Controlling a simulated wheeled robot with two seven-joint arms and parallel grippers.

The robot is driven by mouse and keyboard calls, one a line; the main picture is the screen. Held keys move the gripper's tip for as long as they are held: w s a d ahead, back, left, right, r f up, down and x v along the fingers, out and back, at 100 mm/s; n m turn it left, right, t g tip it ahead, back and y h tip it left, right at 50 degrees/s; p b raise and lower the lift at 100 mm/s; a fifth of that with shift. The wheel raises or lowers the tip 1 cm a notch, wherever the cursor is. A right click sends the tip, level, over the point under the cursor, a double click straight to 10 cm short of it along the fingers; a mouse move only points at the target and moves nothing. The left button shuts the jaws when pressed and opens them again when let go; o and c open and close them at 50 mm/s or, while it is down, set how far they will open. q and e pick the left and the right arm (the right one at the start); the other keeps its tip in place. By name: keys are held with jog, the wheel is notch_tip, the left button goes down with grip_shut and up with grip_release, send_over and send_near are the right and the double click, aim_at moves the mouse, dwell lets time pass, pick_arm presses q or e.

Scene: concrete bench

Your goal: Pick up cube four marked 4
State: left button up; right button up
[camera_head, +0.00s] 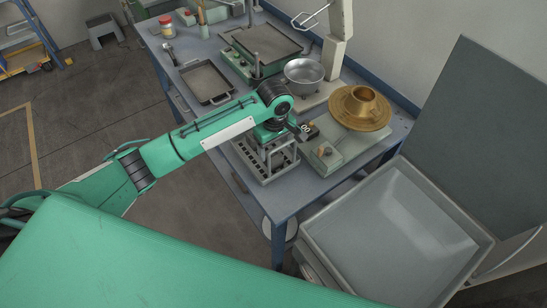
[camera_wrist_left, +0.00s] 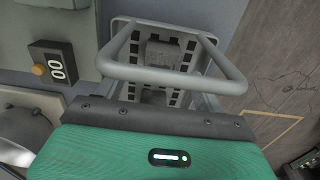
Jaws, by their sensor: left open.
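My left gripper (camera_head: 270,148) is at the end of the green arm, over a grey slotted rack (camera_head: 262,170) near the bench's front edge. Its jaws are open. In the left wrist view a grey tubular frame is in the foreground, and the rack (camera_wrist_left: 186,88) with rows of dark square openings lies beyond it. Grey block shapes (camera_wrist_left: 170,50) show within the frame, apparently on the rack. I see no number on them, so I cannot tell whether one is cube four. The arm and hand hide part of the rack in the head view. My right gripper is not in view.
A pale box (camera_head: 338,150) and a small dark box marked 00 (camera_wrist_left: 50,67) are close right of the rack. A brass-coloured round piece (camera_head: 361,106), a metal bowl (camera_head: 304,74) and a dark tray (camera_head: 206,82) stand farther back. A grey basin (camera_head: 395,240) is at the right.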

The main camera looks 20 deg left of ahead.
aim_at(274, 156)
pick_arm(q)
jog(key=shift+f, duration=0.6)
notch_tip(274, 156, down, 4)
jog(key=shift+s+a+r+p, duration=0.1)
jog(key=shift+r+p, duration=0.1)
jog(key=shift+p, duration=0.4)
jog(key=shift+f, duration=0.5)
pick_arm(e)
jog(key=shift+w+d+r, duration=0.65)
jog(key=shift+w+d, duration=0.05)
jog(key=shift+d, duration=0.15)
pick_arm(q)
jog(key=c, duration=1.1)
jog(key=shift+c, duration=0.7)
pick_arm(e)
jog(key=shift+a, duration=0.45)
pick_arm(q)
jog(key=shift+r, duration=0.15)
